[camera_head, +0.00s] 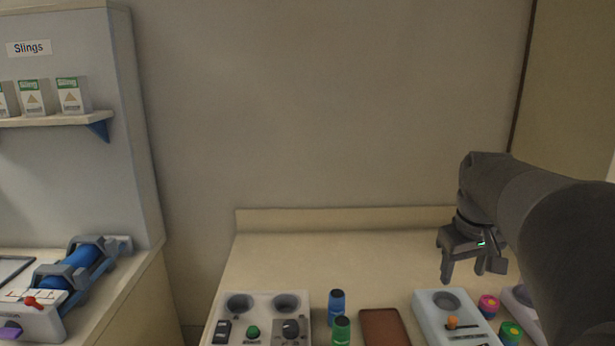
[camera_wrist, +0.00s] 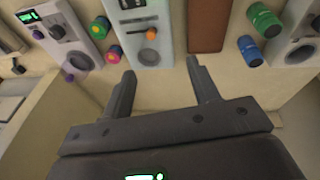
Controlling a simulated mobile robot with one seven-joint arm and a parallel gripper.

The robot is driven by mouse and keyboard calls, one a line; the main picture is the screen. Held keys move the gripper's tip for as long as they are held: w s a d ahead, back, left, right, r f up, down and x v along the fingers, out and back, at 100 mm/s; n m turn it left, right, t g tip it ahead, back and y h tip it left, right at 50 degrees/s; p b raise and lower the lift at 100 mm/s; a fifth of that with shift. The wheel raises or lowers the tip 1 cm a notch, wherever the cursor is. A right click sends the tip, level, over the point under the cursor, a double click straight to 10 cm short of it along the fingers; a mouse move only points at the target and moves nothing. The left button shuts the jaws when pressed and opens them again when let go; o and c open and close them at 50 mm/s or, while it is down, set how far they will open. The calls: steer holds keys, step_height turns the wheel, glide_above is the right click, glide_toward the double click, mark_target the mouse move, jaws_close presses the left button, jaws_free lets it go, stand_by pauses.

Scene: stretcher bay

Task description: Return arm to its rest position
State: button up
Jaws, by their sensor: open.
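My arm (camera_head: 545,215) reaches in from the right side of the head view. My gripper (camera_head: 463,270) hangs above the back right part of the counter, fingers pointing down. In the wrist view my gripper (camera_wrist: 158,85) shows two fingers spread apart with nothing between them. It is apart from the devices on the counter.
On the counter (camera_head: 300,245) stand a two-well panel (camera_head: 262,308), a blue canister (camera_head: 336,306), a green canister (camera_head: 341,330), a brown tray (camera_head: 383,327), a grey device (camera_head: 440,300) and small pink (camera_head: 488,306) and green (camera_head: 511,333) containers. Left is a side bench (camera_head: 105,275).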

steer(key=s+a+f+t, duration=0.1)
steer(key=s+a+f, duration=0.1)
steer(key=s+a, duration=0.3)
steer(key=s+a+f+t+y, duration=0.1)
steer(key=s+a+f, duration=0.1)
steer(key=s+a, duration=0.3)
steer(key=s+a+f+m+t, duration=0.1)
steer(key=s+a+f, duration=0.1)
steer(key=s+a, duration=0.3)
steer(key=shift+s+a+f, duration=0.3)
steer(key=shift+s, duration=0.25)
steer(key=o, duration=0.3)
steer(key=shift+s+a+f, duration=0.1)
steer(key=shift+s+f, duration=0.15)
steer(key=o, duration=0.3)
steer(key=shift+w+r, duration=0.15)
steer(key=o, duration=0.4)
steer(key=w+d+r+g, duration=0.1)
steer(key=w+d+r, duration=0.2)
steer(key=w, duration=0.3)
steer(key=shift+r, duration=0.6)
steer(key=w+d+r+g, duration=0.2)
steer(key=w+d+g, duration=0.2)
steer(key=w+d, duration=1.35)
steer(key=f, duration=1)
steer(key=shift+s+d, duration=0.2)
steer(key=shift+s, duration=0.2)
